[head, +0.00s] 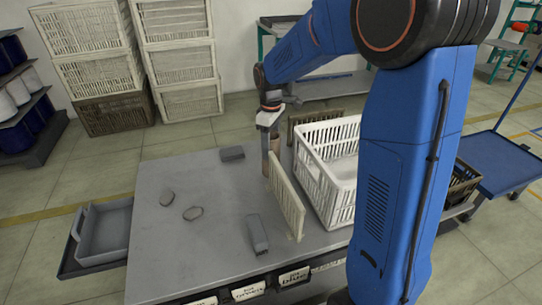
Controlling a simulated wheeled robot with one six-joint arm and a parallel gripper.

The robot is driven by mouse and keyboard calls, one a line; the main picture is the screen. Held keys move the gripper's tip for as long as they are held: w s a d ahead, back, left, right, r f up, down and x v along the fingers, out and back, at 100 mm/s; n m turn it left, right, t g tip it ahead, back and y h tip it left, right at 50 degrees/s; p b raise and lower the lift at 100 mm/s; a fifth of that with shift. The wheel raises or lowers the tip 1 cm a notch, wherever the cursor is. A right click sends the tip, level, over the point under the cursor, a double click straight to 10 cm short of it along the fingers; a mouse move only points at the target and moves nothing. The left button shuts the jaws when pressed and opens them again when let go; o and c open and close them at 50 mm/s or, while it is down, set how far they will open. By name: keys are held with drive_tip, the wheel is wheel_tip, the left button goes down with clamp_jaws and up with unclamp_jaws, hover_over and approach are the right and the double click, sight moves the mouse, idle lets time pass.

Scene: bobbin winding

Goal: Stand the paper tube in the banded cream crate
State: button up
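A brownish upright piece (275,146), which looks like the paper tube, shows directly under my gripper (267,131), near the back of the grey table. The gripper points down at its top; the fingers are too small to tell whether they hold it. A cream slatted crate (316,165) stands open on the right of the table, partly hidden by my blue arm. No band can be made out on it.
A brown slatted panel (301,121) stands behind the crate. A grey tray (104,238) sits at left. The table's left half is mostly clear.

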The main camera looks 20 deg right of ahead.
drive_tip(key=shift+c, duration=0.5)
drive_tip(key=c, duration=0.7)
